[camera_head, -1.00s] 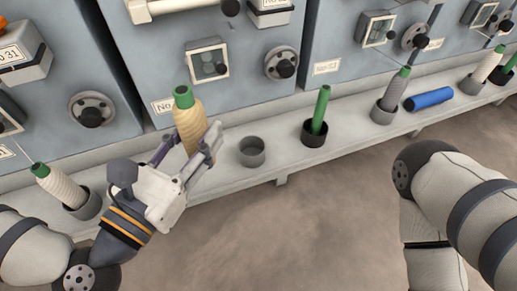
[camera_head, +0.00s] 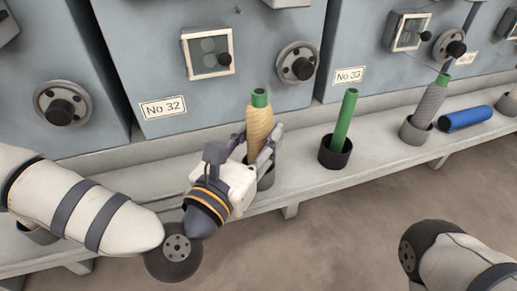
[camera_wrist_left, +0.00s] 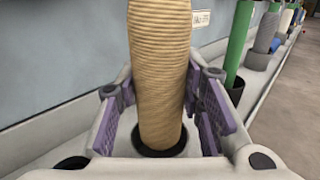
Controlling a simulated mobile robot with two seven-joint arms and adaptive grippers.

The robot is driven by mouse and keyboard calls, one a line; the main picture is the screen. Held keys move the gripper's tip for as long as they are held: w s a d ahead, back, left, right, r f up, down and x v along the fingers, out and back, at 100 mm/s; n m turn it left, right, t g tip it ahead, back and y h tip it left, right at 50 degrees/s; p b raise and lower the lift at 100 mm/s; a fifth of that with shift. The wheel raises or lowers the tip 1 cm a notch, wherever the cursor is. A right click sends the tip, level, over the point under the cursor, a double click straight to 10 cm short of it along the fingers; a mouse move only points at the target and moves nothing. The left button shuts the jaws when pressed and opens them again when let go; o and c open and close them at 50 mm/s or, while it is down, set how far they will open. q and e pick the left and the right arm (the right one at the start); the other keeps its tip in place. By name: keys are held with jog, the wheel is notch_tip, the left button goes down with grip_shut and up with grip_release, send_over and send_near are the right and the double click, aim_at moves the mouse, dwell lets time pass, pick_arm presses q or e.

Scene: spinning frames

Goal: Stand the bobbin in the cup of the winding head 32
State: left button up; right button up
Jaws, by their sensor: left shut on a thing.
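The bobbin (camera_head: 259,130), wound with tan yarn on a green tube, stands upright at the cup (camera_head: 267,180) below the No 32 plate (camera_head: 163,107). My left gripper (camera_head: 262,150) is shut on the bobbin, with its fingers on either side of it. In the left wrist view the bobbin (camera_wrist_left: 160,75) has its lower end within the ring of the cup (camera_wrist_left: 160,146), between the purple finger pads (camera_wrist_left: 164,115). Whether it rests on the cup's floor is hidden. My right gripper is out of view.
To the right, a cup (camera_head: 335,153) holds a bare green tube (camera_head: 344,118), and a grey bobbin (camera_head: 430,102) stands in another. Machine fronts with knobs (camera_head: 297,63) rise behind.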

aim_at(253, 157)
pick_arm(q)
notch_tip(253, 157, down, 2)
jog(key=shift+f, duration=0.15)
jog(key=shift+f+b, duration=0.35)
jog(key=shift+b, duration=0.05)
jog(key=o, duration=1.2)
jog(key=shift+r, duration=0.1)
jog(key=shift+r+p, duration=0.4)
jog(key=shift+r, duration=0.15)
jog(key=p+v, duration=0.1)
jog(key=v, duration=1.1)
jog(key=shift+f, duration=0.3)
